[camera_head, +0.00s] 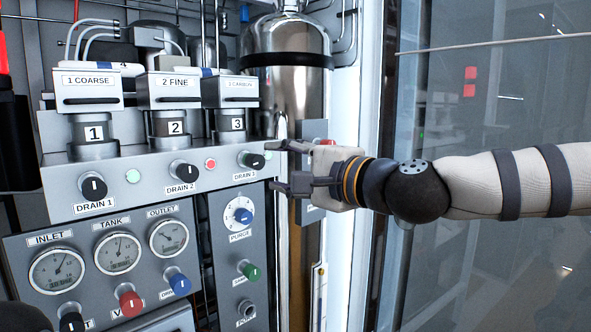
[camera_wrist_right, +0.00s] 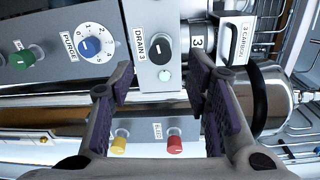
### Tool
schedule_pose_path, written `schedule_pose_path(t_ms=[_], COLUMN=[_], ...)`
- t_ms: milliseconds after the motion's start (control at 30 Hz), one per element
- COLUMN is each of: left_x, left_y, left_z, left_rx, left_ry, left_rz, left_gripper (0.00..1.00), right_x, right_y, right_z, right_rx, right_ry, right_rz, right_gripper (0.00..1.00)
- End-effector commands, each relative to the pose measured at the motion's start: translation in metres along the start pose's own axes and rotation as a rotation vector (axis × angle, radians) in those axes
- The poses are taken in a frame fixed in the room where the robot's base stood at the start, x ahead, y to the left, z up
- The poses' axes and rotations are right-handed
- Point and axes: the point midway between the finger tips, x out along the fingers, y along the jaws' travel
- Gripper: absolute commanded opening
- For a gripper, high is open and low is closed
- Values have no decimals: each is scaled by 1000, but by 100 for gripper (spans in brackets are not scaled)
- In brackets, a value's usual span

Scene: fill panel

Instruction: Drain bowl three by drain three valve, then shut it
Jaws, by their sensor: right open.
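The drain 3 valve (camera_head: 252,160) is a black knob on the grey panel ledge, with its DRAIN 3 label below. It also shows in the right wrist view (camera_wrist_right: 156,46), with a white mark on its face and a pale green lamp (camera_wrist_right: 165,75) beside it. Bowl three (camera_head: 238,124), labelled 3, stands above the knob under the 3 CARBON head; its contents cannot be made out. My right gripper (camera_head: 277,166) is open and empty, just right of the knob, its fingers pointing left toward it and apparently not touching it. My left gripper is out of view.
The drain 2 knob (camera_head: 184,170) and a red lamp (camera_head: 210,163) sit to the left, with the drain 1 knob (camera_head: 93,187) farther left. The purge dial (camera_head: 239,215) is below. A steel tank (camera_head: 290,95) stands behind. Free room lies right of the cabinet.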

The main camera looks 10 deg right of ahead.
Motion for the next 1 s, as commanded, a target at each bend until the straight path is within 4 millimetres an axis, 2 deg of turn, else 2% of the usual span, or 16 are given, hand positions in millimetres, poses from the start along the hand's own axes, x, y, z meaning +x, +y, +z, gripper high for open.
schedule_pose_path(t_ms=[100,233,567,633,667,733,767,800,833,933,1000], left_x=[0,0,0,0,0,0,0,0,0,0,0], left_y=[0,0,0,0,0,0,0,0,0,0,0], left_z=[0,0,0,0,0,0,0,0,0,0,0], left_rx=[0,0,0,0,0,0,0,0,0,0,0], left_ry=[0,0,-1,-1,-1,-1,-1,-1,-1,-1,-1], left_rz=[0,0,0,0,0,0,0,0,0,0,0], left_gripper=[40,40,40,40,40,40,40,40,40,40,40], right_x=[-28,-46,-50,-48,-46,-41,-40,-42,-45,-69,-98], right_y=[-1,0,1,12,24,71,98,138,168,266,330], right_z=[0,0,0,1,2,6,8,12,15,26,35], right_rx=[1,0,0,-6,-12,-42,-59,-86,-108,-185,-242], right_ry=[0,0,-1,-1,-2,-8,-14,-23,-31,-73,-117], right_rz=[-2,-1,1,23,47,138,191,269,329,527,667], right_gripper=[44,44,44,44,44,44,44,44,44,44,44])
